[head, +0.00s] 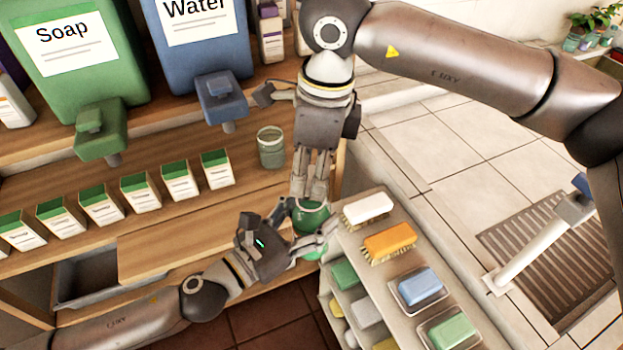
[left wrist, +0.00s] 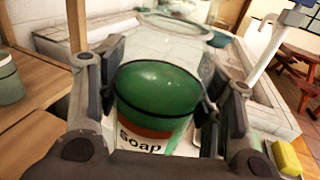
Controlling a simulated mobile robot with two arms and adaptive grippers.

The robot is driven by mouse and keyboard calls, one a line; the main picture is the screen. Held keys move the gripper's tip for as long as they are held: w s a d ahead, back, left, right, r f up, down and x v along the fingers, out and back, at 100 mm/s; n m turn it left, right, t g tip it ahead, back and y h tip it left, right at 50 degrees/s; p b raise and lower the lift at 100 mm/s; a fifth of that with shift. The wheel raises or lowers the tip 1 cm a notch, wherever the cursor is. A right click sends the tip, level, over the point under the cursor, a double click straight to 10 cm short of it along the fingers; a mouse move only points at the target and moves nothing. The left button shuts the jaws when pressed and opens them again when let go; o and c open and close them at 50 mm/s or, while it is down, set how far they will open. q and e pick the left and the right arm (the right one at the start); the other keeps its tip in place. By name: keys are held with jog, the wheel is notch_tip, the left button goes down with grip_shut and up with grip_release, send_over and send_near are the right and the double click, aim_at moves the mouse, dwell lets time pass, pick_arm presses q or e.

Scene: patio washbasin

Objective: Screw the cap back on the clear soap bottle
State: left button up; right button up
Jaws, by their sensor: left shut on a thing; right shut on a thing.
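The clear soap bottle (head: 311,217), with green liquid inside, is between my grippers near the front edge of the wooden counter. In the left wrist view the bottle (left wrist: 158,88) shows its clear upper part, dark-rimmed green liquid and a "Soap" label. My left gripper (head: 312,242) is shut on the bottle's body from the side, with one finger on each side. My right gripper (head: 311,192) points down from above, its fingers close together at the bottle's top. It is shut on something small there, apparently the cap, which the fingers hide.
A small glass jar (head: 271,148) stands on the counter behind. Large green Soap (head: 70,60) and blue Water (head: 200,45) dispensers stand at the back left. A rack (head: 378,290) with brushes and soap bars is close on the right. The tiled basin is beyond it.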

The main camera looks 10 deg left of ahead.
aim_at(311, 223)
jog(key=shift+f, duration=0.95)
jog(key=shift+f, duration=0.5)
